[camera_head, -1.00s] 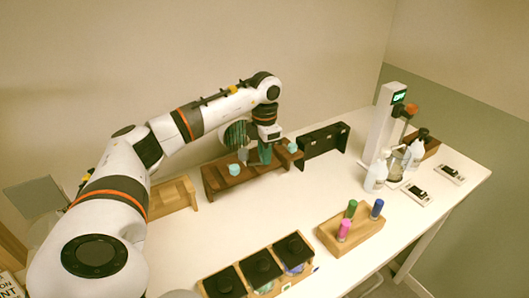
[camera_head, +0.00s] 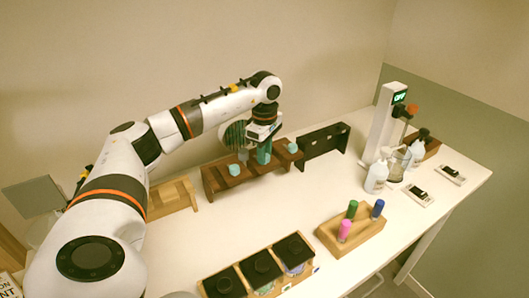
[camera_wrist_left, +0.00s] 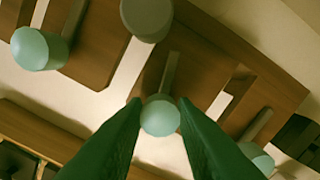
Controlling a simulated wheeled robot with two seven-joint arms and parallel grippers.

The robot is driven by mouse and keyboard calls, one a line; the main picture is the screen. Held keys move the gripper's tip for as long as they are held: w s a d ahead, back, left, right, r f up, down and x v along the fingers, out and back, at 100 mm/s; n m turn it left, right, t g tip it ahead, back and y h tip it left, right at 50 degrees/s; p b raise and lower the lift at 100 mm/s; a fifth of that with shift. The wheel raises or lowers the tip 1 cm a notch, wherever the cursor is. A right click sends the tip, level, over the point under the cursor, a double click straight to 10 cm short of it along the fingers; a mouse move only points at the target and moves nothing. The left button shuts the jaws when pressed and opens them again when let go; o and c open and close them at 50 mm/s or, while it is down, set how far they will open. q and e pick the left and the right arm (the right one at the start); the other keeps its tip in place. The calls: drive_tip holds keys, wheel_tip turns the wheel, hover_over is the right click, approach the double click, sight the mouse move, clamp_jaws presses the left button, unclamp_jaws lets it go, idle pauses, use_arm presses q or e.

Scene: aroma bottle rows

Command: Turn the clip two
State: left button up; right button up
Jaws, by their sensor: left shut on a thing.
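A brown wooden rack (camera_head: 219,180) stands at the back of the white table and carries pale teal round-ended clips. My left gripper (camera_head: 263,157) reaches down onto its middle part. In the left wrist view the green fingers (camera_wrist_left: 160,108) are shut on the middle clip (camera_wrist_left: 160,117), whose round end shows between the fingertips. The left clip (camera_head: 234,169) and the right clip (camera_head: 292,148) stand free on either side; they also show in the wrist view. A grey round knob (camera_wrist_left: 146,18) is behind the held clip. My right gripper is not in view.
A black stand (camera_head: 323,142) is close to the rack's right end, and a light wooden rack (camera_head: 172,197) stands to its left. A wooden block (camera_head: 350,235) with coloured tubes and a tray of black-topped boxes (camera_head: 261,266) are in front. The middle table is clear.

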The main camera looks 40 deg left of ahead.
use_arm(q)
drive_tip(key=shift+m, duration=1.3)
drive_tip(key=o, duration=1)
drive_tip(key=shift+r, duration=0.1)
drive_tip(key=shift+w+r, duration=0.1)
drive_tip(key=shift+r, duration=0.25)
wheel_tip(320, 180, up, 11)
drive_tip(key=shift+r+b, duration=0.1)
drive_tip(key=shift+b, duration=0.6)
